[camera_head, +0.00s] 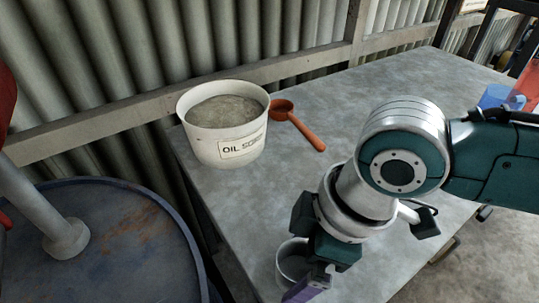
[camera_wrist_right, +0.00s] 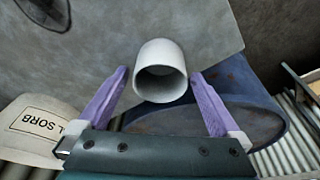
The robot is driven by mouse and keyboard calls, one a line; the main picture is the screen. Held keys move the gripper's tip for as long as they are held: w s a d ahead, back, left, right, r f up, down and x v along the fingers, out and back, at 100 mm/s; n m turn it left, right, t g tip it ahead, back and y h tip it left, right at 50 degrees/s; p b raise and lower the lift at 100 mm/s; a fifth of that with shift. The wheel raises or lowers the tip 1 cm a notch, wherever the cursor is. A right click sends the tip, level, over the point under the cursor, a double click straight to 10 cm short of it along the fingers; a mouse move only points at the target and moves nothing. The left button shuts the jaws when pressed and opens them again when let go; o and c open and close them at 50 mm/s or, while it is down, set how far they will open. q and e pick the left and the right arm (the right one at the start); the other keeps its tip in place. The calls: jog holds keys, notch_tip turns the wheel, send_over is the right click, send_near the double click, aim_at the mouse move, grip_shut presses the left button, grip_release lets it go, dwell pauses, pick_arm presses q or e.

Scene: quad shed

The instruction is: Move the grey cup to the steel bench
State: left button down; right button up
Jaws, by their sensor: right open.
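The grey cup (camera_head: 291,262) is near the front edge of a grey bench top (camera_head: 345,110), partly hidden by my right gripper (camera_head: 308,287). In the right wrist view the cup (camera_wrist_right: 161,70) shows its open mouth between the two purple fingers of that gripper (camera_wrist_right: 160,83). The fingers are spread, one on each side, with small gaps, so nothing is gripped. I cannot tell whether this bench top is the steel bench. My left gripper is not in view.
A white bucket (camera_head: 213,150) of grey granules, marked OIL SORB, stands at the bench's left end beside an orange scoop (camera_head: 305,130). A blue drum (camera_head: 110,225) is at lower left. A blue container (camera_head: 493,97) is at far right. The bench middle is clear.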

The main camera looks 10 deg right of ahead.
jog(key=shift+r, duration=0.15)
jog(key=shift+r, duration=0.3)
jog(key=p+v, duration=0.2)
jog(key=v, duration=0.9)
jog(key=s+a+m+t+y, duration=0.2)
jog(key=s+a+m, duration=0.1)
jog(key=s+a, duration=0.15)
jog(key=s+d+m+h, duration=0.2)
jog(key=s+d+m, duration=0.1)
jog(key=d+m, duration=0.1)
jog(key=s+d+f+m+h, duration=0.1)
jog(key=s+d+m+h, duration=0.1)
jog(key=d, duration=0.5)
jog(key=shift+s+f+m+h, duration=0.2)
jog(key=shift+s+m+h, duration=0.1)
jog(key=shift+s+m, duration=0.6)
jog(key=shift+d, duration=0.15)
